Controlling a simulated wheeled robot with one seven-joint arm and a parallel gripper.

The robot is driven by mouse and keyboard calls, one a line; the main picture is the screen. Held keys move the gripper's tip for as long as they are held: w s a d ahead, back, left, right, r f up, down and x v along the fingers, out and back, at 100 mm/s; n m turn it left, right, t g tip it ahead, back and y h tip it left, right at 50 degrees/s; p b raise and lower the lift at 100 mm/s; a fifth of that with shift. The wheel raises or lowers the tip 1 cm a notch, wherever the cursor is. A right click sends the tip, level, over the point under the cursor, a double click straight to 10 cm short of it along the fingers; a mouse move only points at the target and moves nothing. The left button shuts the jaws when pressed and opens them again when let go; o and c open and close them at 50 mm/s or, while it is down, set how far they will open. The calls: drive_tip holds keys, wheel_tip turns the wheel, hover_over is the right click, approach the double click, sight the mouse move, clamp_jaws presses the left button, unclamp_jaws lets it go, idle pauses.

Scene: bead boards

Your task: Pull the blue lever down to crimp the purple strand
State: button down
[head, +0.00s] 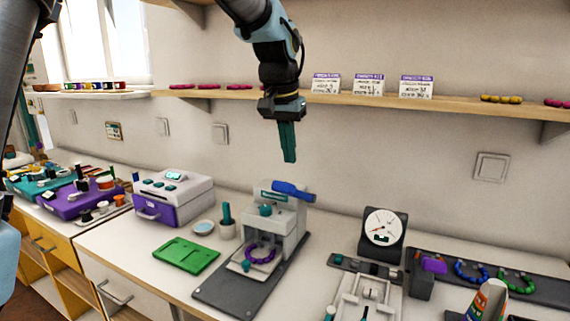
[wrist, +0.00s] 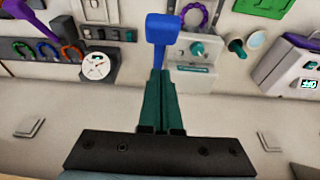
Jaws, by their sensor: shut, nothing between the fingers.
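The blue lever (head: 293,191) sticks out from the top of the grey and white crimping press (head: 291,213) on the counter. The purple strand (head: 260,255) lies looped on the press's lower front. In the wrist view, the blue lever (wrist: 162,30) shows just beyond my fingertips, and the purple strand (wrist: 194,14) is at the top edge. My gripper (head: 290,160) has teal fingers pointing down, pressed together and empty. In the head view it hangs above the lever with a visible gap. The fingers also show in the wrist view (wrist: 160,75).
A dial gauge (head: 384,227) and a dark board of coloured strands (head: 490,277) are at right. A wall shelf (head: 350,98) runs behind my arm.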

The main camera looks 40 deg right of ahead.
drive_tip(key=shift+s+a+f+p, duration=0.25)
drive_tip(key=shift+a+f, duration=0.2)
drive_tip(key=shift+f, duration=0.4)
drive_tip(key=shift+s+a+f+p, duration=0.2)
drive_tip(key=shift+a+f, duration=0.25)
drive_tip(key=shift+f, duration=0.4)
drive_tip(key=shift+f, duration=0.1)
